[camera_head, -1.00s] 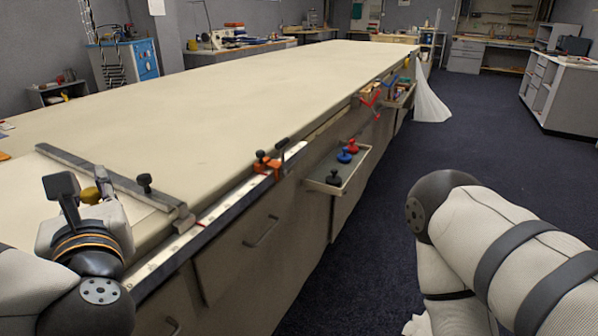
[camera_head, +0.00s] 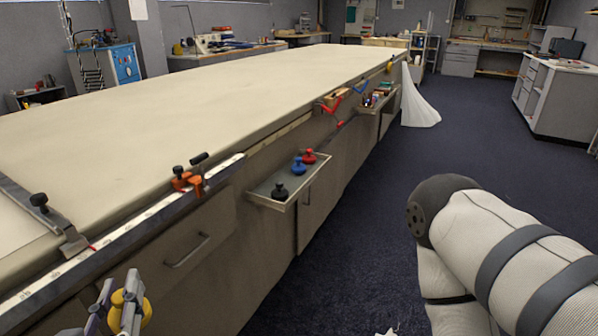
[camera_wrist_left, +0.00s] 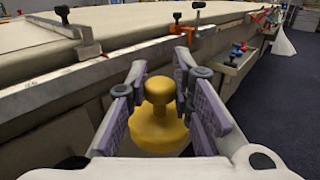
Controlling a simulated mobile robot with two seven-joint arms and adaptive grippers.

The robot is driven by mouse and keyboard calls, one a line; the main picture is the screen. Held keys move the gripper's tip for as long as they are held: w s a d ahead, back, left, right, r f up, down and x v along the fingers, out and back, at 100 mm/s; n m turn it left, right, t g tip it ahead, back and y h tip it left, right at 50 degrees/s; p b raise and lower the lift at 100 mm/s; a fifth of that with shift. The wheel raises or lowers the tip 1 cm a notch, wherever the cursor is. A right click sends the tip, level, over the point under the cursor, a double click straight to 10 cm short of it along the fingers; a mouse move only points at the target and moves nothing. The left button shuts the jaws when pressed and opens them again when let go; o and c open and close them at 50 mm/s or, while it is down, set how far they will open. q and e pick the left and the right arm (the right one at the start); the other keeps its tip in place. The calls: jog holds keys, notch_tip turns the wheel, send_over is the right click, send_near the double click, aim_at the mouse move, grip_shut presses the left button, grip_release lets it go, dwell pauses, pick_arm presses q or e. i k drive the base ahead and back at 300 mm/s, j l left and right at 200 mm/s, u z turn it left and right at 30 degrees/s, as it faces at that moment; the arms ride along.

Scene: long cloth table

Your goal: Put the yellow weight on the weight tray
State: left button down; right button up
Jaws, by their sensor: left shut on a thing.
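The yellow weight (camera_head: 129,312) is between the fingers of my left gripper (camera_head: 118,308), low at the left in the head view, in front of the table's side. In the left wrist view the yellow weight (camera_wrist_left: 158,118) shows its knob and wider base, with the pads of my left gripper (camera_wrist_left: 158,100) shut on it. The weight tray (camera_head: 264,201) hangs on the table's side, ahead and to the right of the gripper and apart from it. It holds a black weight (camera_head: 280,192), a blue weight (camera_head: 299,166) and a red weight (camera_head: 310,156). My right gripper is not visible.
A ruler rail (camera_head: 130,232) runs along the table edge, with an orange clamp (camera_head: 187,181) standing on it. A metal bar (camera_head: 30,207) with a black knob lies on the cloth table (camera_head: 200,110). A second tray (camera_head: 377,103) hangs farther along.

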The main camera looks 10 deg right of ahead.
aim_at(293, 184)
jog(key=i+l, duration=0.2)
jog(key=l, duration=0.2)
jog(key=i+l, duration=0.2)
jog(key=l, duration=0.2)
jog(key=i+l, duration=0.2)
jog(key=l, duration=0.2)
jog(key=i+l, duration=0.15)
jog(key=l, duration=0.2)
jog(key=i+l, duration=0.2)
jog(key=l, duration=0.2)
jog(key=i+l, duration=0.2)
jog(key=l, duration=0.2)
jog(key=i+l, duration=0.2)
jog(key=l, duration=0.2)
